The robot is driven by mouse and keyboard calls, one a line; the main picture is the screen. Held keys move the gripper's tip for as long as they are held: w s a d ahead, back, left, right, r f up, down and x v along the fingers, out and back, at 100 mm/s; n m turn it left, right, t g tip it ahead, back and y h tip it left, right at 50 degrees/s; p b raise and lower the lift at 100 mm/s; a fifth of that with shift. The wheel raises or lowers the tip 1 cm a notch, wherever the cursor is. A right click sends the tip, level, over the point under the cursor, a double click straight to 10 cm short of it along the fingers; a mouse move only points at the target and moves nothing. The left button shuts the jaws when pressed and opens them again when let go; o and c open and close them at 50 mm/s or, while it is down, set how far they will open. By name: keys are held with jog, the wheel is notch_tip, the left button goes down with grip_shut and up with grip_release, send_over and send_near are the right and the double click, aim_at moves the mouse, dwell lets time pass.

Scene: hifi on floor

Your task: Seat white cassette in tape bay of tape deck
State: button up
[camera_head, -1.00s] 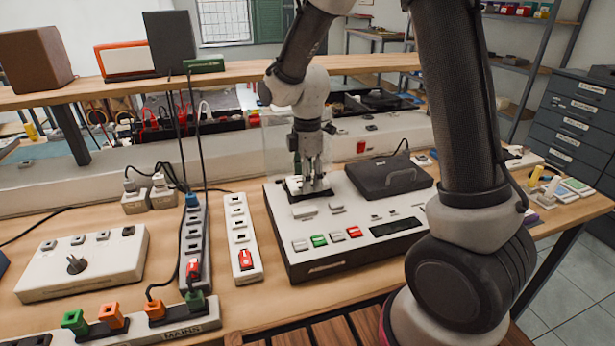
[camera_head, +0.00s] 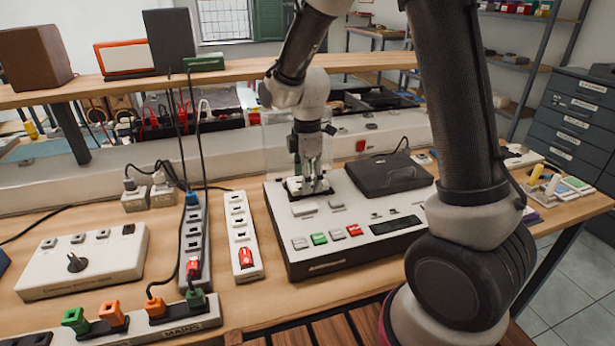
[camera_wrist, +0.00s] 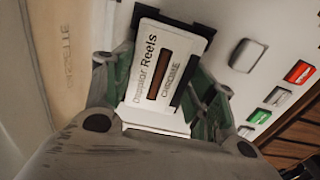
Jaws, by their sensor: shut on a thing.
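The white tape deck (camera_head: 345,245) stands on the bench. Its dark tape bay (camera_head: 325,192) is at the back left of its top, and the bay's dark edge also shows in the wrist view (camera_wrist: 192,27). The white cassette (camera_wrist: 165,65), with a brown window and printed label, lies at the bay between my fingers. In the head view the cassette (camera_head: 293,184) is mostly hidden by my gripper (camera_head: 311,186). My gripper points down and is shut on the cassette; its green-padded fingers (camera_wrist: 160,100) flank it. I cannot tell whether the cassette lies fully flat in the bay.
A clear raised lid (camera_head: 283,140) stands behind the bay. A dark closed lid (camera_head: 388,174) covers the deck's back right. Coloured buttons (camera_head: 319,239) line the front. Power strips (camera_head: 242,235) and cables are to the left.

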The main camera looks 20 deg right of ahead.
jog(key=shift+f, duration=0.25)
dwell(0.3)
jog(key=o, duration=1.2)
notch_tip(320, 180, up, 18)
dwell(0.5)
dwell(0.7)
